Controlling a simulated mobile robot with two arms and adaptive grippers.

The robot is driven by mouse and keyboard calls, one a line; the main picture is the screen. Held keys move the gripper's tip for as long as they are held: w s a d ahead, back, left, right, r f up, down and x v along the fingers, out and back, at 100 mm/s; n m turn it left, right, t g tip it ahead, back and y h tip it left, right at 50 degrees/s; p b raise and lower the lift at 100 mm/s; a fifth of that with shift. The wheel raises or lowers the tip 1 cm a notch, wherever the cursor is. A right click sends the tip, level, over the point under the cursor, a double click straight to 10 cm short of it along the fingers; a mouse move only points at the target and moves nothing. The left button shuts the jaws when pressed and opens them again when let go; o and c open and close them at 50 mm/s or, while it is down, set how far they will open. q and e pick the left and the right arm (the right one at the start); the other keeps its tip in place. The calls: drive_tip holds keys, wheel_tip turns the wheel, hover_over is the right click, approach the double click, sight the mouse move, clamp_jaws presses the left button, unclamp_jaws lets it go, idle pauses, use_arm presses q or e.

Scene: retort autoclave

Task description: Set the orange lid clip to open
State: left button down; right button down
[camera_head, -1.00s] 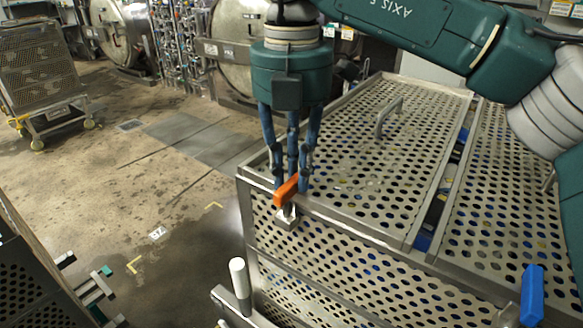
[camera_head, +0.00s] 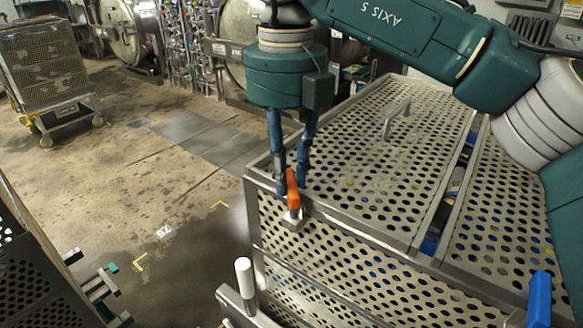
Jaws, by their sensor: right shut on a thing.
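The orange lid clip (camera_head: 293,188) sits on the near left corner of the perforated metal basket's lid (camera_head: 350,200), above a small metal plate (camera_head: 293,219) on the basket's front. The clip stands nearly upright in the picture. My right gripper (camera_head: 291,186) points down from above, its blue fingers on either side of the clip and shut on it. Part of the clip is hidden by the fingers. My left gripper is not in view.
A blue clip (camera_head: 539,298) is at the basket's front right. A lid handle (camera_head: 396,117) stands up on the lid. A white-gripped handle (camera_head: 244,278) projects at the front left. A mesh trolley (camera_head: 48,75) stands far left; the floor between is clear.

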drive_tip(key=shift+s+a+r+n+p, duration=0.1)
drive_tip(key=shift+s+a+n, duration=0.1)
drive_tip(key=shift+n, duration=1.3)
drive_tip(key=shift+s+a+n+p, duration=0.15)
drive_tip(key=shift+s+a+n, duration=0.1)
drive_tip(key=shift+n, duration=1.25)
drive_tip(key=shift+s+a+r+n+p, duration=0.1)
drive_tip(key=shift+s+a+n, duration=0.1)
drive_tip(key=shift+n, duration=1.3)
drive_tip(key=c, duration=1.5)
unclamp_jaws()
drive_tip(key=shift+s+f, duration=0.1)
drive_tip(key=shift+c, duration=0.2)
wheel_tip(320, 180, up, 12)
